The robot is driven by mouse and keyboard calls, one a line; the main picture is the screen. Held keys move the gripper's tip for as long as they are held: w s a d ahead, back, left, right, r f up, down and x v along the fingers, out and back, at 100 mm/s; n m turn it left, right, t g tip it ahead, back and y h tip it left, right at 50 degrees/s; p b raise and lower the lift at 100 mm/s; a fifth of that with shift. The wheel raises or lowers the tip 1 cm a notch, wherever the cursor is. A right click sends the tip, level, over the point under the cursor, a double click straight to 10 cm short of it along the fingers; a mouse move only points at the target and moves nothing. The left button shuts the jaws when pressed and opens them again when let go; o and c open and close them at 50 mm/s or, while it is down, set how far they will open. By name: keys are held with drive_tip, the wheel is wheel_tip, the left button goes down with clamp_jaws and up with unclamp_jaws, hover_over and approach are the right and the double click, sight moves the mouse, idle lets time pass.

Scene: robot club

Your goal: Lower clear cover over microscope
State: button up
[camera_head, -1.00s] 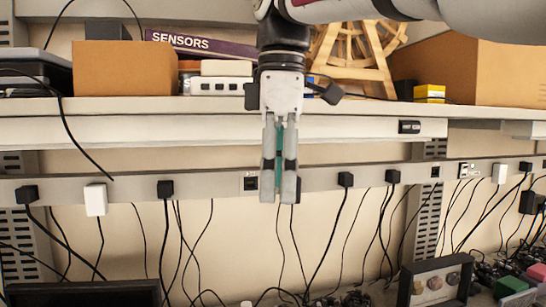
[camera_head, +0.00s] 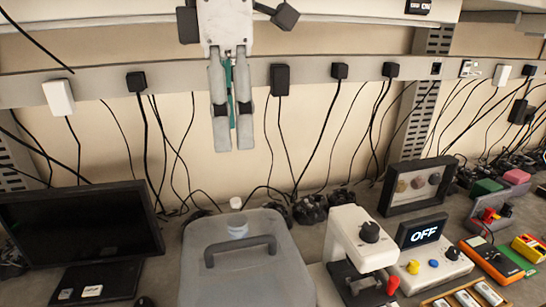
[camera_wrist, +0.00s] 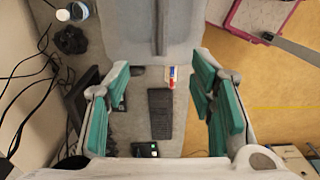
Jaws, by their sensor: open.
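The clear cover (camera_head: 215,272) is a greyish see-through box with a dark bar handle (camera_head: 240,249) on top. It stands on the bench at the lower middle of the head view. The wrist view shows part of the cover (camera_wrist: 120,35) at the top, with its handle as an upright bar. The white microscope (camera_head: 352,238) stands close to the right of the cover, uncovered. My gripper (camera_head: 233,145) hangs above and behind the cover in the picture, touching nothing. In the wrist view my gripper (camera_wrist: 165,90) has its green-padded fingers spread apart, with nothing between them.
A black monitor (camera_head: 75,225) stands left of the cover. A bottle with a white cap (camera_head: 237,203) shows behind it. An "OFF" display box (camera_head: 422,232) and tools crowd the right. Cables hang along the wall. A keyboard (camera_wrist: 160,113) lies on the bench.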

drive_tip(key=b, duration=0.5)
hover_over(235, 243)
drive_tip(key=f, duration=0.8)
drive_tip(key=d+f, duration=0.1)
drive_tip(key=f, duration=0.4)
drive_tip(key=shift+w+f, duration=0.1)
drive_tip(key=shift+w, duration=0.25)
drive_tip(key=shift+s+a+f, duration=0.1)
drive_tip(key=c, duration=0.3)
wheel_tip(235, 243, up, 4)
drive_tip(key=s+r+t, duration=0.1)
drive_tip(key=s+t, duration=0.1)
drive_tip(key=s, duration=0.1)
drive_tip(key=shift+c, duration=0.2)
drive_tip(key=shift+y, duration=0.3)
drive_tip(key=f, duration=0.2)
drive_tip(key=w+f, duration=0.1)
drive_tip(key=f, duration=0.2)
drive_tip(key=a+f, duration=0.1)
drive_tip(key=f, duration=0.2)
drive_tip(key=shift+w, duration=0.25)
drive_tip(key=shift+w+d+f+p, duration=0.1)
drive_tip(key=shift+w+f+p, duration=0.15)
drive_tip(key=shift+f, duration=1.2)
drive_tip(key=shift+w+f+p, duration=0.1)
drive_tip(key=shift+w+f, duration=0.25)
drive_tip(key=shift+f, duration=1.05)
drive_tip(key=shift+c, duration=0.2)
clamp_jaws()
